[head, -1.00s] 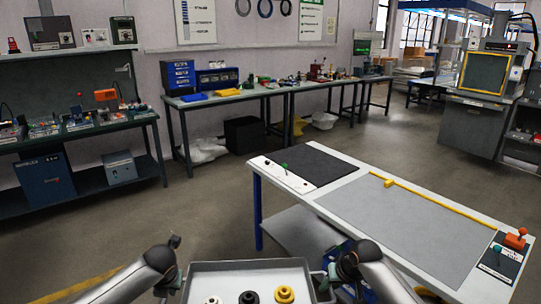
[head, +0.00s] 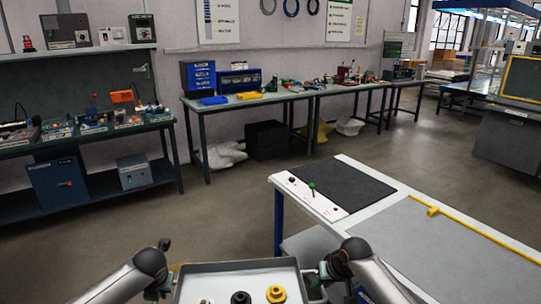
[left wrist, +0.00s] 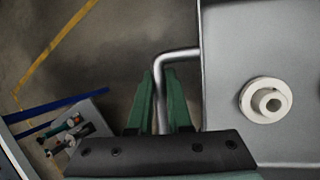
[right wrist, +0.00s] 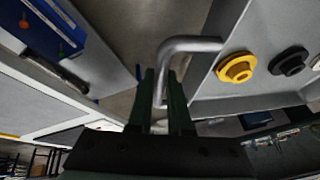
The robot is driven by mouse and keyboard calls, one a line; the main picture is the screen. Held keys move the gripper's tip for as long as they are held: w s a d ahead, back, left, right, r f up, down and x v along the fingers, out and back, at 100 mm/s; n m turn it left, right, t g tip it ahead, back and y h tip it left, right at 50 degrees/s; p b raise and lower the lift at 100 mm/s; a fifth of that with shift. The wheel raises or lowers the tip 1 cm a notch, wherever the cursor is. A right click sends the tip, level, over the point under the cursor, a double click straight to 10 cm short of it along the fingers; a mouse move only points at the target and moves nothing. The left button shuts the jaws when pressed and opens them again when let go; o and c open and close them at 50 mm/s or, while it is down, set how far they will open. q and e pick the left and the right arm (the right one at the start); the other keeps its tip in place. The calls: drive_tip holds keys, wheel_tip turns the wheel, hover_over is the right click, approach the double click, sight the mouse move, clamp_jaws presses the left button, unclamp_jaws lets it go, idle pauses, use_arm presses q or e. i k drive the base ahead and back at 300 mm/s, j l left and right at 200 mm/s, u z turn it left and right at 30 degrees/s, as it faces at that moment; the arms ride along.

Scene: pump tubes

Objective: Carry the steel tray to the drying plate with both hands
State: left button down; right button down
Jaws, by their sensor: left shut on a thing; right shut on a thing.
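The steel tray (head: 240,268) is at the bottom of the head view, between my two arms. It bears a white part (left wrist: 266,101), a black part (head: 240,297) and a yellow part (head: 276,294). My left gripper (left wrist: 161,80) is shut on the tray's bent-rod handle (left wrist: 180,54) in the left wrist view. My right gripper (right wrist: 163,82) is shut on the opposite handle (right wrist: 190,44) in the right wrist view.
The white table (head: 392,182) stands close on the right, with a small control panel (head: 312,195), a grey surface (head: 440,235) and a yellow rail (head: 485,237). Workbenches (head: 290,100) line the back wall. Open floor (head: 225,205) lies ahead and left.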

sight(340, 180)
drive_tip(key=i+u, duration=0.15)
drive_tip(key=i, duration=0.55)
drive_tip(key=i+u, duration=0.15)
drive_tip(key=i, duration=0.55)
drive_tip(key=i+l+u, duration=0.15)
drive_tip(key=i, duration=0.55)
drive_tip(key=i+j+z, duration=0.2)
drive_tip(key=i, duration=0.45)
drive_tip(key=i+z, duration=0.4)
drive_tip(key=z, duration=0.25)
drive_tip(key=i+l+z, duration=0.1)
drive_tip(key=z, duration=0.25)
drive_tip(key=i+z, duration=0.55)
drive_tip(key=z, duration=0.85)
